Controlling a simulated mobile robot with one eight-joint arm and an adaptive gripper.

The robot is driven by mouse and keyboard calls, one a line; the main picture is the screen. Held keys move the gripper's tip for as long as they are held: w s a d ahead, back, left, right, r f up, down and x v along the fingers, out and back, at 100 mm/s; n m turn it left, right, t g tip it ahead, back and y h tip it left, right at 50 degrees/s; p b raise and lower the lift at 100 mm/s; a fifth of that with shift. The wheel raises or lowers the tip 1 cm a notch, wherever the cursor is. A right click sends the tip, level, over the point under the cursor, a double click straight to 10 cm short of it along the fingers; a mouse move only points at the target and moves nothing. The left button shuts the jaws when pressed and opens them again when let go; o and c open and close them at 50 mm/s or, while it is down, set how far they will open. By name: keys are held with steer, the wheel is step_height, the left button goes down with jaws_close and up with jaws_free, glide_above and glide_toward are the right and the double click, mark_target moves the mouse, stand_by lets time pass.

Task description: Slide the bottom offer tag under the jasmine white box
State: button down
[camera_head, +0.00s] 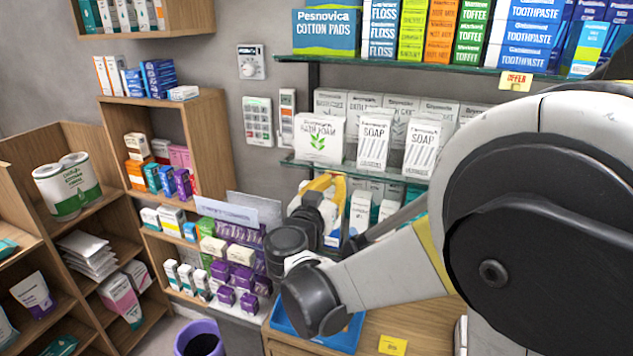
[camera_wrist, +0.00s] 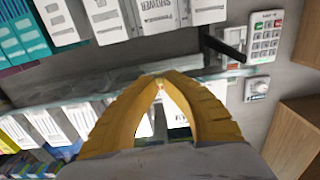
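A white box with green leaves (camera_head: 318,140) stands at the left end of the middle glass shelf; its small print is unreadable, so I cannot confirm it is jasmine. A small yellow tag (camera_head: 392,345) lies on the wooden counter at the bottom. Another yellow tag reading OFFER (camera_head: 516,80) hangs at the upper shelf edge. My gripper (camera_head: 325,180) is just below the leaf box, at the shelf's front edge. In the wrist view its yellow fingertips (camera_wrist: 160,78) meet, close to the shelf edge. I see no tag clearly between them.
The glass shelf (camera_head: 380,172) carries more white boxes, including SOAP boxes (camera_head: 374,140). A keypad (camera_head: 258,121) is on the wall to the left. A blue tray (camera_head: 345,338) sits on the counter below my arm. Purple boxes (camera_head: 235,235) crowd the lower left shelves.

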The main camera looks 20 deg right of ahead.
steer(key=s+d, duration=1)
steer(key=d, duration=0.4)
steer(key=shift+s+d, duration=0.3)
steer(key=c, duration=1.5)
jaws_free()
steer(key=v, duration=1.2)
